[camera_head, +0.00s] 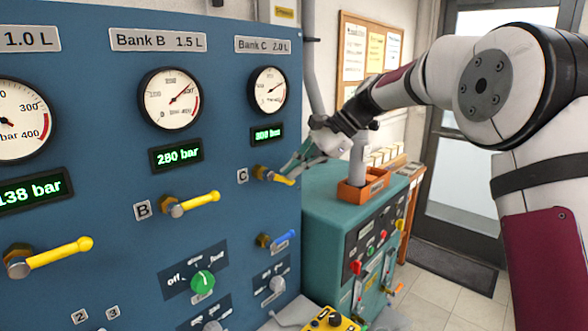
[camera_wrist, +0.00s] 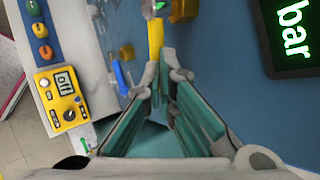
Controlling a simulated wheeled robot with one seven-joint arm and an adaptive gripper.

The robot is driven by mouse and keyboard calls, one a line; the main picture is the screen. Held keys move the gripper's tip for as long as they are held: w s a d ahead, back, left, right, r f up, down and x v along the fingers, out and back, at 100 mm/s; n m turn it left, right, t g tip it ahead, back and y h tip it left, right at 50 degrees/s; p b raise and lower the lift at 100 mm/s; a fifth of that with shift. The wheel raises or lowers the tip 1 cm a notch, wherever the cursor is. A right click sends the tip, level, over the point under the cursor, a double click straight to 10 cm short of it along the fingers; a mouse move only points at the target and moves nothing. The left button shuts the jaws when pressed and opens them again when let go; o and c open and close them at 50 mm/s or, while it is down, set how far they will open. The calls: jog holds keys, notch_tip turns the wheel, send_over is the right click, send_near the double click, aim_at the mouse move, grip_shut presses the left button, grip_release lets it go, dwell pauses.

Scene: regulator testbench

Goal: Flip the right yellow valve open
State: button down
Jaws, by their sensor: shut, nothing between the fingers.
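The right yellow valve (camera_head: 282,180), beside the label C, sits on the blue panel under the Bank C gauge. Its handle points right and slightly down from a brass fitting. My gripper (camera_head: 294,172) is at the handle's outer end, with its fingers shut and nothing held between them. In the wrist view the yellow handle (camera_wrist: 155,38) lies just beyond the fingertips (camera_wrist: 166,70). I cannot tell whether they touch it. The fingers hide part of the handle's end.
Yellow valve B (camera_head: 192,204) and another yellow valve (camera_head: 60,252) lie to the left, both handles pointing right. A blue-handled valve (camera_head: 278,239) is just below C. A teal cabinet (camera_head: 325,215) with an orange tray (camera_head: 362,190) stands right of the panel. A yellow multimeter (camera_wrist: 60,98) is nearby.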

jog(key=f+m+g+y, duration=0.1)
jog(key=y, duration=0.1)
jog(key=s+a+f+m+g+y+b, duration=0.1)
jog(key=f+y, duration=0.1)
jog(key=f+m+g+y+b, duration=0.1)
jog(key=g+y, duration=0.1)
jog(key=shift+s+a+f+m+y, duration=0.2)
jog(key=shift+s+f+m+y, duration=0.1)
jog(key=shift+f+y, duration=0.1)
